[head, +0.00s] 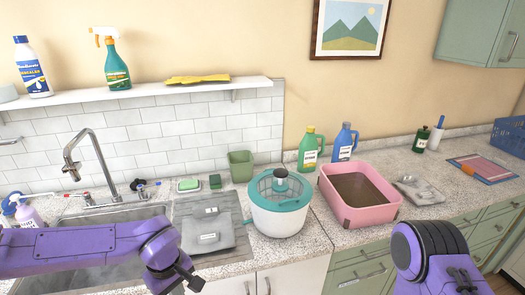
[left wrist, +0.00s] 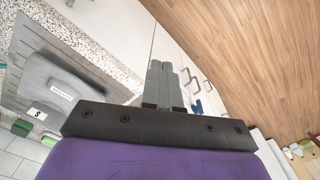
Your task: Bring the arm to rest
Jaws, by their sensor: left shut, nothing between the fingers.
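My left arm, purple, reaches in from the left across the front of the sink in the head view. Its dark left gripper (head: 186,284) is at the bottom of the picture, in front of the white cabinet doors. In the left wrist view the two grey fingers (left wrist: 161,66) are together and empty. They touch nothing that I can see. My right arm (head: 430,258) shows at the lower right as a purple link. Its gripper is hidden or out of the picture.
The grey drain area (head: 226,238) and a teal-and-white spinner bowl (head: 279,220) stand behind my left gripper. A pink tub (head: 335,205) and two bottles (head: 308,150) are further right. The left wrist view shows cabinet fronts and open wooden floor (left wrist: 235,50).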

